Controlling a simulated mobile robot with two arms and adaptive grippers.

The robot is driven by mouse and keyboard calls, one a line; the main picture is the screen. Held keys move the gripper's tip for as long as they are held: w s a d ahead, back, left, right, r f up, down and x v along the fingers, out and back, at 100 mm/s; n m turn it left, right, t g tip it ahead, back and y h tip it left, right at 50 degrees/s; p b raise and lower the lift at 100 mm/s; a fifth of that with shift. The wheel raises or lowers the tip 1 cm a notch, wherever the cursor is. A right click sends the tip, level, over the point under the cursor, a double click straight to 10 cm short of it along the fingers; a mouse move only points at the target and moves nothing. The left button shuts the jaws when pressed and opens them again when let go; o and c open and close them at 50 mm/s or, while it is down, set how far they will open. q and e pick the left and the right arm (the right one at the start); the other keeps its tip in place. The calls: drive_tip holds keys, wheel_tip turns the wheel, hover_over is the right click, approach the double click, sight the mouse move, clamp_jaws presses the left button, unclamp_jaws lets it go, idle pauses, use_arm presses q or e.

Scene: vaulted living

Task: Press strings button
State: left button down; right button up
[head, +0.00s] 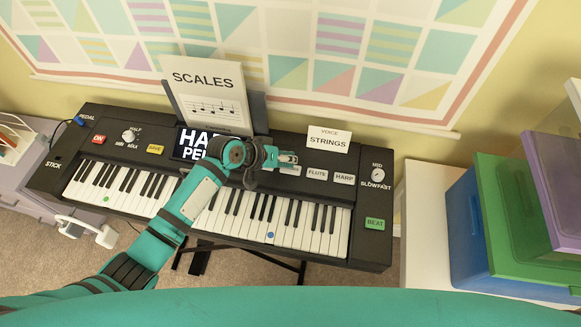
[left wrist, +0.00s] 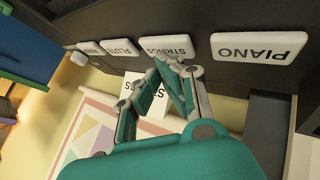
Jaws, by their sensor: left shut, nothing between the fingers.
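The black electronic keyboard (head: 215,205) has a row of white voice buttons. In the left wrist view, upside down, the strings button (left wrist: 167,44) lies between the piano button (left wrist: 259,46) and the flute button (left wrist: 119,47). My left gripper (head: 290,157) is shut and empty, over the button row in the head view. In the left wrist view its fingertips (left wrist: 170,63) are right at the strings button's edge and overlap it; I cannot tell whether they touch. The head view mostly hides this button behind the gripper. My right gripper is not in view.
A "SCALES" sheet (head: 208,95) on a stand rises left of the gripper. The flute (head: 317,174) and harp (head: 344,178) buttons are to the right. Colored bins (head: 500,215) stand at the far right.

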use_arm(q)
drive_tip(key=shift+f, duration=0.35)
idle(0.3)
drive_tip(key=shift+r, duration=0.15)
drive_tip(key=shift+r+p, duration=0.7)
drive_tip(key=shift+p, duration=0.1)
wheel_tip(320, 180, up, 5)
drive_tip(key=p, duration=0.5)
idle(0.6)
